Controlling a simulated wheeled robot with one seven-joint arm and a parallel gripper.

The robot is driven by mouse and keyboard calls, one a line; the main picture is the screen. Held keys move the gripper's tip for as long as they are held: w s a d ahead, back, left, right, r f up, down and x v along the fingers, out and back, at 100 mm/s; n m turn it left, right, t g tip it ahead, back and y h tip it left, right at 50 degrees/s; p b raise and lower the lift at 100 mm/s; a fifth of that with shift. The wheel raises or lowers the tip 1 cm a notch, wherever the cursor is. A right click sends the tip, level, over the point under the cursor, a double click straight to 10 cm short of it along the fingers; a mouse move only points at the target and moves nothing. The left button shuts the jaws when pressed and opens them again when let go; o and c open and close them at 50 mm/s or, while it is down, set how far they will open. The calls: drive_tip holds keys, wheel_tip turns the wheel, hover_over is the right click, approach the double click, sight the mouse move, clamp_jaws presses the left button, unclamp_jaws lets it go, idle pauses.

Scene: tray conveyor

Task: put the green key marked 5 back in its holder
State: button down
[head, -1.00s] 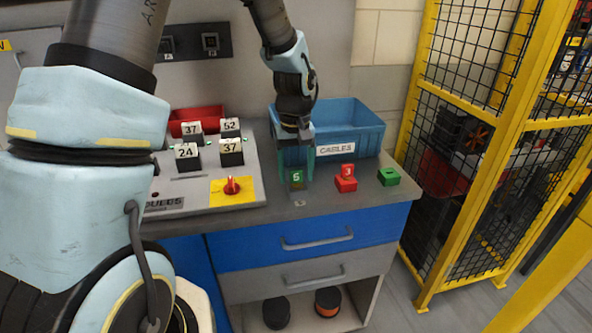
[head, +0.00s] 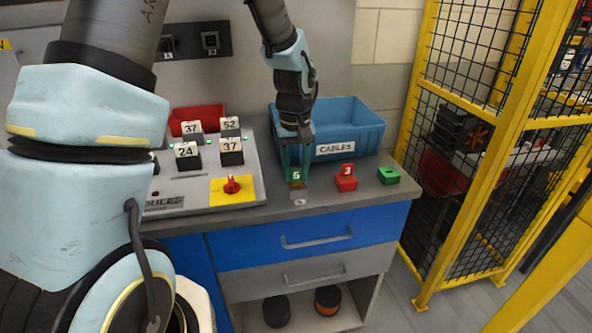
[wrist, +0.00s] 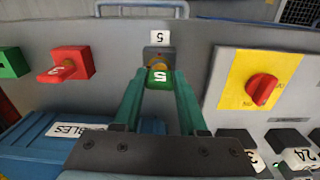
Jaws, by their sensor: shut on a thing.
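The green key marked 5 (head: 296,174) is between the fingers of my gripper (head: 296,170), which is shut on it. In the wrist view the key (wrist: 160,78) sits between the tips of my gripper (wrist: 159,76), with its number upside down. The grey holder (wrist: 152,50) is directly beyond the key there, with brass-coloured metal showing between them. In the head view the holder (head: 299,194) is just below the key and partly hidden. I cannot tell whether the key's tip is in the holder.
A red key marked 3 (head: 347,171) stands in a red holder (head: 346,184), and an empty-looking green holder (head: 388,176) is further right. A blue CABLES bin (head: 352,150) is behind. A control panel with a red rotary switch (head: 232,186) is to the left.

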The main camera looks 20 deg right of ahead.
drive_tip(key=shift+r+p, duration=1.25)
drive_tip(key=shift+r, duration=0.45)
drive_tip(key=shift+r+p, duration=1.55)
drive_tip(key=shift+r, duration=0.55)
drive_tip(key=shift+f, duration=0.1)
